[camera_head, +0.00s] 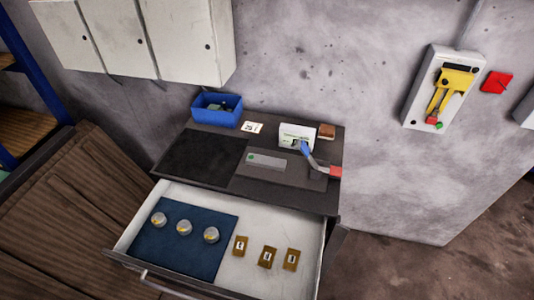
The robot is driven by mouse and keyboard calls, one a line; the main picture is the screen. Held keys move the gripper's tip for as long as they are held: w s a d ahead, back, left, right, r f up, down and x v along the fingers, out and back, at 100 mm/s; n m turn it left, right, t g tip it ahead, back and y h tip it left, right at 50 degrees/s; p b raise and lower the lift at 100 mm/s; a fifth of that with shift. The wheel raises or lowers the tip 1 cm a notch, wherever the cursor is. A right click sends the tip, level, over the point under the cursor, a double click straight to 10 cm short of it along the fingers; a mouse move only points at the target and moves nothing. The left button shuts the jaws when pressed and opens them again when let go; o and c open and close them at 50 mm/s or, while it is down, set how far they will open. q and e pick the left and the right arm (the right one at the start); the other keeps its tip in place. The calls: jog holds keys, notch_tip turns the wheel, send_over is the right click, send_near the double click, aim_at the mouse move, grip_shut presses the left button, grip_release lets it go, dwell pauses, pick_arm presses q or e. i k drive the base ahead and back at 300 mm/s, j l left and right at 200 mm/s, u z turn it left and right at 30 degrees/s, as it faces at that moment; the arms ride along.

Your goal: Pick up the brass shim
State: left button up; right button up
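Three small brass-coloured plates lie flat in the right part of the open drawer: a left plate (241,245), a middle plate (267,257) and a right plate (291,259). Each has a small pale mark with dark print, too small to read. I cannot tell which of them is the brass shim. They lie apart from each other on the pale drawer floor (244,205). Neither of my grippers shows in this view.
Left of the plates, three round metal pieces (184,227) sit on a blue mat (190,255). On the bench above stand a blue bin (216,118), a white device (291,133) with a blue lever and red grip (334,172), and a brown block (326,131). The dark mat (201,158) is bare.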

aim_at(267, 257)
jog(key=j+z, duration=0.4)
jog(key=k+j+z, duration=0.15)
jog(key=j+z, duration=0.25)
jog(key=i+j+z, duration=0.4)
jog(key=j+z, duration=0.25)
jog(key=j, duration=0.2)
jog(key=i+j+z, duration=0.15)
jog(key=j+z, duration=0.15)
jog(key=j, duration=0.2)
jog(key=i+j+z, duration=0.1)
jog(key=j+z, duration=0.2)
jog(key=j, duration=0.25)
jog(key=j+z, duration=0.35)
jog(key=j, duration=0.15)
